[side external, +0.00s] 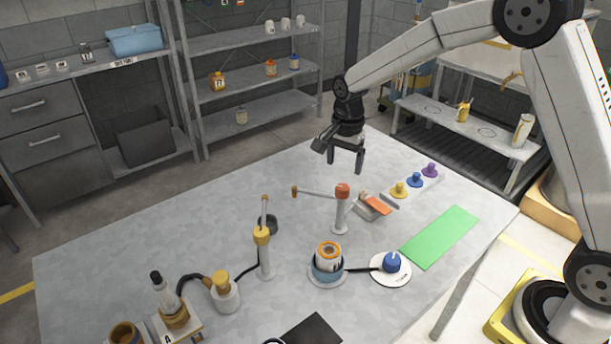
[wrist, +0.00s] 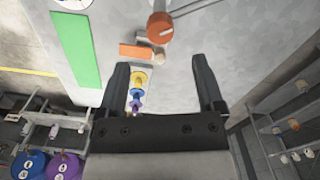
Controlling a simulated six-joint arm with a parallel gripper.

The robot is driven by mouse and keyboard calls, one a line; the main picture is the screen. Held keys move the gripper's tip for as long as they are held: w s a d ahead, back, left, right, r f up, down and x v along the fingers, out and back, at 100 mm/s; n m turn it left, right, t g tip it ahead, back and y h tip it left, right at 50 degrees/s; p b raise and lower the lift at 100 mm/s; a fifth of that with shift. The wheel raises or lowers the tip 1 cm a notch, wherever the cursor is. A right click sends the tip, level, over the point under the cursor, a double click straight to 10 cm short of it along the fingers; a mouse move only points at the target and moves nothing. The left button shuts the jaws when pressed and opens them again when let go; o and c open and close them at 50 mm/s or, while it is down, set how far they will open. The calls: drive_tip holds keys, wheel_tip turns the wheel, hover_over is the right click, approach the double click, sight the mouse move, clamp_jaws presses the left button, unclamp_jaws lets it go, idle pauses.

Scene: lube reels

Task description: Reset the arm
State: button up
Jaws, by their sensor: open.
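My gripper (side external: 346,160) hangs above the far part of the grey table (side external: 130,242), fingers pointing down. The wrist view also shows my gripper (wrist: 165,95) with its two dark fingers wide apart and nothing between them touching. It is open and empty, clear of the table and of the things on it. In the side view it is behind the orange-topped post (side external: 341,205) and to the left of the row of coloured knobs.
Yellow (side external: 399,190), blue (side external: 415,180) and purple (side external: 430,170) knobs stand at the right. A green mat (side external: 440,237), a yellow-topped post (side external: 263,250), an orange-and-white can (side external: 328,256) and a blue knob on a white disc (side external: 391,263) occupy the front. Shelves (side external: 250,85) stand behind. The table's left is clear.

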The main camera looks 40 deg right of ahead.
idle(0.3)
drive_tip(key=shift+s+a+r+n, duration=0.1)
drive_tip(key=shift+s+n, duration=0.4)
drive_tip(key=shift+s, duration=0.05)
drive_tip(key=s+a+f+n+t, duration=0.1)
drive_tip(key=s+n+t, duration=0.1)
drive_tip(key=s+n, duration=1.1)
drive_tip(key=s, duration=0.6)
drive_tip(key=shift+f+t, duration=0.15)
drive_tip(key=shift+t, duration=0.15)
drive_tip(key=shift+s, duration=0.1)
